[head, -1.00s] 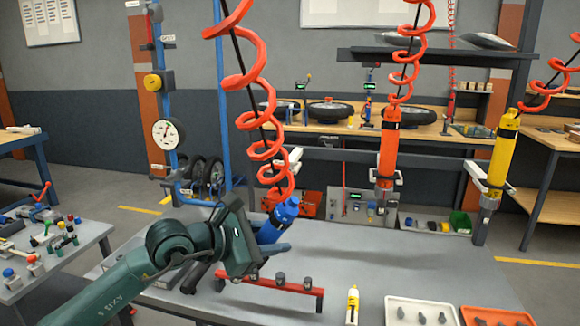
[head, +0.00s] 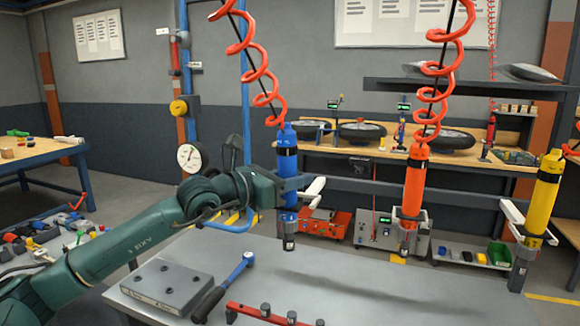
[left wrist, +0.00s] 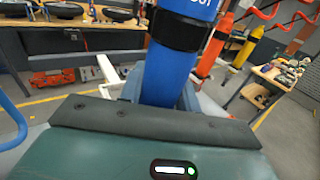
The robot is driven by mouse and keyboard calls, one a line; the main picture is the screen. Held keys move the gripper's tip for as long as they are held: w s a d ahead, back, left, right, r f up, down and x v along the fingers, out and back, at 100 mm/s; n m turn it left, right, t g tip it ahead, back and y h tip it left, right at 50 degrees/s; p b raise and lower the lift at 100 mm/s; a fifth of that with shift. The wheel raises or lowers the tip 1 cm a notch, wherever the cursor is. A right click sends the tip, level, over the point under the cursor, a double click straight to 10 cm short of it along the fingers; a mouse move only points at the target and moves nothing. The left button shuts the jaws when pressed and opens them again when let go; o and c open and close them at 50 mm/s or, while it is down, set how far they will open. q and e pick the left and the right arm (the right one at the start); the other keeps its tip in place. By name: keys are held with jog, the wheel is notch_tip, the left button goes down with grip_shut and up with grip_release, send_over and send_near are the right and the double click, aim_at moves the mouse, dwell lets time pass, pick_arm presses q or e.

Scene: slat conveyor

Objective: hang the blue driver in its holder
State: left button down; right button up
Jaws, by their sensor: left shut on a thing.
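The blue driver (head: 287,160) hangs upright under its red coiled hose. My left gripper (head: 291,184) is shut around its body and holds it above the table's back edge. In the left wrist view the blue driver (left wrist: 172,75) stands between the fingers, with its top out of frame. A white holder (head: 315,190) on the rear rail is just right of and behind the driver. I cannot tell whether the driver touches it. My right gripper is not in view.
An orange driver (head: 414,185) and a yellow driver (head: 545,198) are upright at white holders farther right. The table's middle is clear.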

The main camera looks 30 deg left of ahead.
pick_arm(q)
jog(key=shift+w+a+r+p, duration=0.15)
jog(key=shift+w+p, duration=0.3)
jog(key=shift+w, duration=0.05)
jog(key=w+a+f, duration=0.1)
jog(key=w+a, duration=0.1)
jog(key=w, duration=0.6)
jog(key=shift+w+f+b, duration=0.15)
jog(key=shift+w+b, duration=0.15)
jog(key=shift+w, duration=0.1)
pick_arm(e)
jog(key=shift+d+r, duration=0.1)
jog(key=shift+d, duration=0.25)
pick_arm(q)
jog(key=shift+p, duration=0.35)
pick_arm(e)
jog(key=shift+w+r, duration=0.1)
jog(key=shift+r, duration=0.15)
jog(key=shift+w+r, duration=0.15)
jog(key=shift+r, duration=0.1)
